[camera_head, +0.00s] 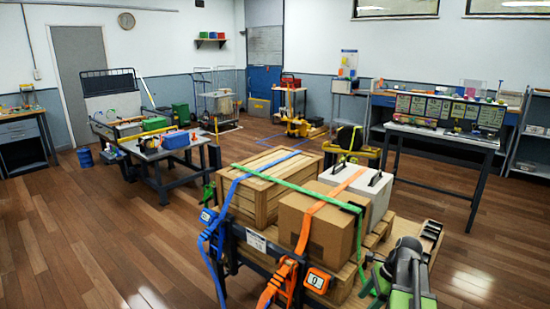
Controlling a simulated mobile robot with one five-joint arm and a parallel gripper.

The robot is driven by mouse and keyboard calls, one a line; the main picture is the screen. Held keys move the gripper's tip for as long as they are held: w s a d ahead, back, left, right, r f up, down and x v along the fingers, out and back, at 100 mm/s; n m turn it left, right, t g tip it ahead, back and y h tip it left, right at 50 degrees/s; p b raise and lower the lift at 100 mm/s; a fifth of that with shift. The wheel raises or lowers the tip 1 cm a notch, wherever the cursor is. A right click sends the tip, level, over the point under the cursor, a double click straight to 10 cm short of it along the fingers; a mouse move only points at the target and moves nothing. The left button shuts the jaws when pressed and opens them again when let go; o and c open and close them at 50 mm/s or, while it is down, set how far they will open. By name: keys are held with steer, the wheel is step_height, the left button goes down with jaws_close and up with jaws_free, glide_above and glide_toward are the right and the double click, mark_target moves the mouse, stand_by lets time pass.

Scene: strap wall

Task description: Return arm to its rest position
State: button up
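A grey, black and green jointed part (405,273) stands at the bottom right, in front of the loaded pallet's right side. It looks like part of my arm. I cannot make out two fingertips on it, so whether my gripper is open or shut does not show. I see nothing clearly held there.
Close by, a pallet (343,291) bears a wooden crate (262,187), a cardboard box (318,232) and a white case (358,190), with blue, orange and green straps over them. Workbenches stand left (168,150) and right (440,135). The wooden floor (110,240) at left is clear.

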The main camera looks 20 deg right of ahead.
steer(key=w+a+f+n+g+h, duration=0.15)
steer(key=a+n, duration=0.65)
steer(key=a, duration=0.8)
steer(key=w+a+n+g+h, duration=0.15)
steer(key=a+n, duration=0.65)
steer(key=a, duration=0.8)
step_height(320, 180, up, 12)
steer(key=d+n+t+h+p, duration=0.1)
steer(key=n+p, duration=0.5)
steer(key=p, duration=0.6)
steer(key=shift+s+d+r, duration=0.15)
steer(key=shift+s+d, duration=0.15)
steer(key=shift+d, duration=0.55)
